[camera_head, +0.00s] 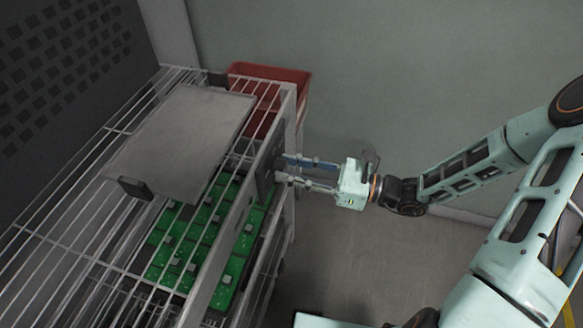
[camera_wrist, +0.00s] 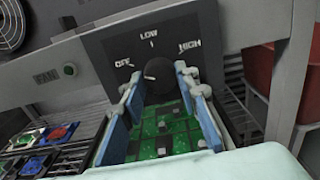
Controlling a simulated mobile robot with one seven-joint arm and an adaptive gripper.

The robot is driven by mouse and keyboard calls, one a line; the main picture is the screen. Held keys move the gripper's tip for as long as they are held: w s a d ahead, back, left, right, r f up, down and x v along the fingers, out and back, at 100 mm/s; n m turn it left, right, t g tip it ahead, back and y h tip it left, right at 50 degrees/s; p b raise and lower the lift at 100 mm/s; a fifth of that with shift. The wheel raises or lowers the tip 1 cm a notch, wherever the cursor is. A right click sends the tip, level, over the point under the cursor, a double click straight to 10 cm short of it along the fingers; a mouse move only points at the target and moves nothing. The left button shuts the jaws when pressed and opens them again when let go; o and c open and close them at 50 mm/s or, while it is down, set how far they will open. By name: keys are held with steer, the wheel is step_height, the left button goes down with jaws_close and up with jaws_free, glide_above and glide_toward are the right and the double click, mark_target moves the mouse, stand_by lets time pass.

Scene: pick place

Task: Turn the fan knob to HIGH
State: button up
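The fan knob (camera_wrist: 158,72) is a dark round knob on a black panel (camera_wrist: 110,50) marked OFF, LOW and HIGH. In the wrist view OFF is at the left, LOW at the top and HIGH at the right. Where the knob points is hard to tell. My gripper (camera_wrist: 158,85) is open, with one blue-padded finger on each side of the knob in that view. Whether the fingers touch it I cannot tell. In the head view my gripper (camera_head: 280,170) reaches leftward to the dark panel (camera_head: 266,172) on the rack's side; the knob is hidden there.
A wire rack (camera_head: 60,225) holds a grey flat box (camera_head: 185,135) and green circuit boards (camera_head: 235,240). A red bin (camera_head: 275,72) stands behind it. Floor right of the rack is clear.

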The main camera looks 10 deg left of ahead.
steer(key=c, duration=0.3)
steer(key=shift+c, duration=0.2)
steer(key=shift+m+p, duration=0.3)
steer(key=m+p, duration=0.1)
steer(key=p, duration=0.1)
steer(key=m+p, duration=0.1)
steer(key=m, duration=0.1)
steer(key=shift+r+p, duration=0.25)
steer(key=shift+p, duration=0.15)
steer(key=m+p, duration=0.2)
steer(key=m, duration=0.1)
steer(key=shift+f+m+p, duration=0.1)
steer(key=shift+m+p, duration=0.3)
steer(key=m+p, duration=0.2)
steer(key=m, duration=0.1)
steer(key=shift+m, duration=0.4)
steer(key=m+p, duration=0.2)
steer(key=m, duration=0.4)
steer(key=shift+f, duration=0.1)
steer(key=m+p, duration=0.1)
steer(key=m, duration=0.5)
steer(key=shift+m+p, duration=0.35)
steer(key=shift+m, duration=0.05)
steer(key=shift+f, duration=0.1)
